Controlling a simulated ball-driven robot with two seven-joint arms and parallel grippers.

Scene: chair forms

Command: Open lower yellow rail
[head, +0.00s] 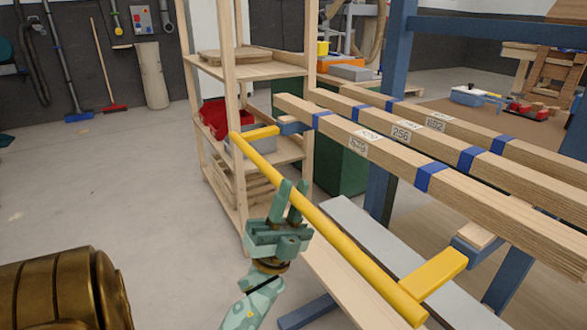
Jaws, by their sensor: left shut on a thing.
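The yellow rail (342,246) is a long round bar that slants from the shelf at upper left down to the lower right. Yellow end arms (433,273) join it to the blue frame beside the timber beams. My left gripper (290,202) comes up from below and is shut on the yellow rail near its middle, with its fingers around the bar. My right gripper is not in view.
Several timber beams (400,146) with blue bands and paper labels lie on the blue frame right of the rail. A wooden shelf (246,69) with a red bin (213,118) stands behind. Open grey floor (90,190) lies to the left.

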